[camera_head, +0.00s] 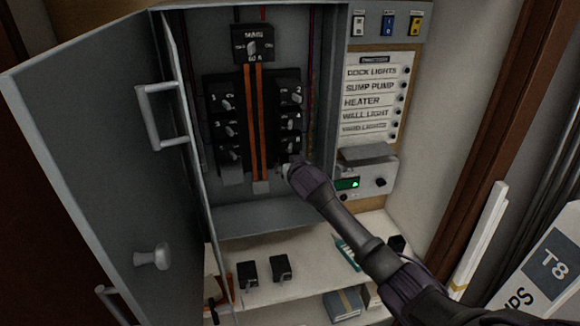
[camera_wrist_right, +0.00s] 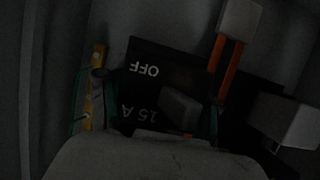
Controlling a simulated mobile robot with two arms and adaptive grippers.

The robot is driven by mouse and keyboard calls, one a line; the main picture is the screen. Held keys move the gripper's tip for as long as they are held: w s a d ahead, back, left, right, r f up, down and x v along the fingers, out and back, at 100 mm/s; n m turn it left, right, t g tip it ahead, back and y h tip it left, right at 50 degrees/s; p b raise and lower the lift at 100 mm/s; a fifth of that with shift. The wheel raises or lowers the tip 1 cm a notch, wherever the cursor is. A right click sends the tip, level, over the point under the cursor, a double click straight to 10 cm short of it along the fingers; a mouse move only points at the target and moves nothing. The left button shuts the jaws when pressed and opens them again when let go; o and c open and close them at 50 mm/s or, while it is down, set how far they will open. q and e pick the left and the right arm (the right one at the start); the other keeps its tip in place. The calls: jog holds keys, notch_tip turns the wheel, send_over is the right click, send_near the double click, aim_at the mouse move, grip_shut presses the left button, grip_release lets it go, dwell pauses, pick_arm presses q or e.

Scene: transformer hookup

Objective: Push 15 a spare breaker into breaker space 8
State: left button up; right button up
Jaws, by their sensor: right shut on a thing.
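The breaker panel (camera_head: 323,190) stands open with two breaker columns either side of the orange bus bars (camera_head: 254,130). My right gripper (camera_head: 288,170) is at the foot of the right column, around space 8, and hides that space in the head view. In the right wrist view a black breaker (camera_wrist_right: 150,88), marked OFF and 15 A upside down, sits between the green-edged fingers of the right gripper (camera_wrist_right: 148,112), which is shut on it. It is beside the bus bars; whether it is fully seated cannot be told. My left gripper is not in view.
Two loose black breakers (camera_head: 247,274) (camera_head: 280,268) stand on the white shelf (camera_head: 310,270) below. The open panel door (camera_head: 100,150) fills the left side.

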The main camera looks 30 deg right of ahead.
jog(key=shift+w+r, duration=0.1)
jog(key=shift+r, duration=0.2)
jog(key=shift+p, duration=0.3)
jog(key=shift+s+a+f+p, duration=0.1)
jog(key=shift+s+f+p, duration=0.15)
jog(key=shift+f+p, duration=0.15)
jog(key=shift+s+a+r, duration=0.1)
jog(key=shift+s+r, duration=0.1)
jog(key=shift+s, duration=0.55)
jog(key=shift+w+f, duration=0.15)
jog(key=shift+w, duration=0.1)
jog(key=shift+s+r, duration=0.15)
jog(key=shift+r, duration=0.05)
jog(key=shift+f+p, duration=0.1)
jog(key=shift+p, duration=0.25)
